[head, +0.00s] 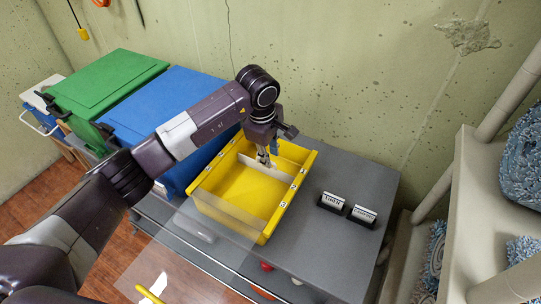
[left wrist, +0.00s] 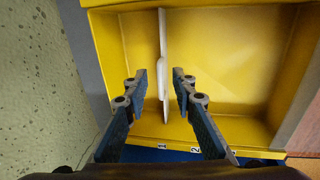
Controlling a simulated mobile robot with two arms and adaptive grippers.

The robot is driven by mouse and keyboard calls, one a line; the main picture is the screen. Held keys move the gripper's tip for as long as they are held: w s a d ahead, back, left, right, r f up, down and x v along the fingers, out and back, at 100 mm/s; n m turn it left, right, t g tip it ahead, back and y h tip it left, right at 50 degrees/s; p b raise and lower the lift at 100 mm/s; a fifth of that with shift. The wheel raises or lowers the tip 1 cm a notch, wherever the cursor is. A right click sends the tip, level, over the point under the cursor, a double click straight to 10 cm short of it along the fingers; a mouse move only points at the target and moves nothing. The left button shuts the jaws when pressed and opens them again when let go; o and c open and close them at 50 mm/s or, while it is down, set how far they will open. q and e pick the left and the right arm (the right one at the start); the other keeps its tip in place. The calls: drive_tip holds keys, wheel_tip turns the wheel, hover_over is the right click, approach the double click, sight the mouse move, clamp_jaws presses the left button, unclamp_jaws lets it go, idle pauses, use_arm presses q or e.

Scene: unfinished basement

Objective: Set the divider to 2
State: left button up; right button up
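A yellow bin (head: 262,228) stands on the grey table, with small number marks along its rim. A thin white divider (head: 284,175) stands across it near the far end; it also shows in the left wrist view (left wrist: 163,50). There, its lower end is close to the mark 1 (left wrist: 162,147), and the mark 2 (left wrist: 196,149) is to the right. My left gripper (head: 263,158) is over the bin at the divider. In the left wrist view its fingers (left wrist: 161,84) are apart, one on each side of the divider, with a visible gap on the left. My right gripper is not visible.
Blue (head: 178,100) and green (head: 105,82) lidded bins stand to the left. Two black label holders (head: 331,203) (head: 362,215) sit on the grey table (head: 345,175) right of the yellow bin. A clear panel (head: 185,255) is in front. A shelf (head: 480,215) stands at the right.

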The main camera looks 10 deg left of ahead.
use_arm(q)
drive_tip(key=shift+w+d+f, duration=0.1)
drive_tip(key=shift+w+f, duration=0.05)
drive_tip(key=shift+f, duration=0.75)
drive_tip(key=shift+c, duration=0.5)
clamp_jaws()
